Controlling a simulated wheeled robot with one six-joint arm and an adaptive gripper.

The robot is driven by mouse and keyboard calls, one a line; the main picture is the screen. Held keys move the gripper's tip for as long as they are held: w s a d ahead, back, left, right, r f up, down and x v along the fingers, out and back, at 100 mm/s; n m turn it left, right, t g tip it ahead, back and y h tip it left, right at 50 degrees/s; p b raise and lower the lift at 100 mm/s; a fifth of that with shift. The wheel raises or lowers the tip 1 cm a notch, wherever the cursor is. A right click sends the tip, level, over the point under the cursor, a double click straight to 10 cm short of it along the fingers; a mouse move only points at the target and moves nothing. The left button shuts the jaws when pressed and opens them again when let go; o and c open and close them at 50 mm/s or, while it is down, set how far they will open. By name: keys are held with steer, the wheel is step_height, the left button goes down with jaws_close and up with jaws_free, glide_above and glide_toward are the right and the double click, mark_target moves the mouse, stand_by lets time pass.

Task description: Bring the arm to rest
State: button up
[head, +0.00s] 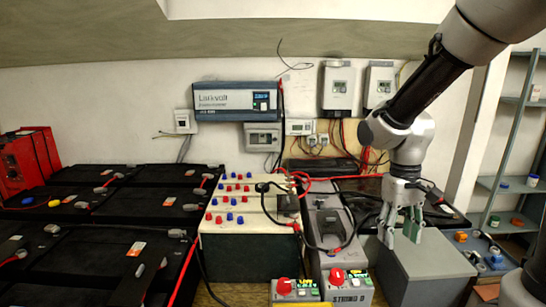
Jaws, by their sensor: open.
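My gripper (404,228) is at the right in the head view, at the end of my arm, which comes down from the upper right. It points downward with its fingers apart and nothing between them. It is over or in front of a grey box (430,262). I cannot tell whether the fingertips touch the box.
A cream terminal panel (246,208) with red and blue knobs stands in the middle. Black batteries (120,245) fill the left. Two units with red knobs (336,276) sit at the front. Cables loop near my gripper. A grey shelf (505,140) stands at the right.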

steer(key=s+d+r+m+t, duration=0.1)
steer(key=s+d+r+t, duration=0.5)
steer(key=s+r, duration=0.5)
step_height(320, 180, up, 2)
steer(key=shift+s+d+r+m, duration=0.15)
steer(key=shift+s+d+m, duration=0.05)
steer(key=shift+d+m, duration=0.2)
stand_by(1.6)
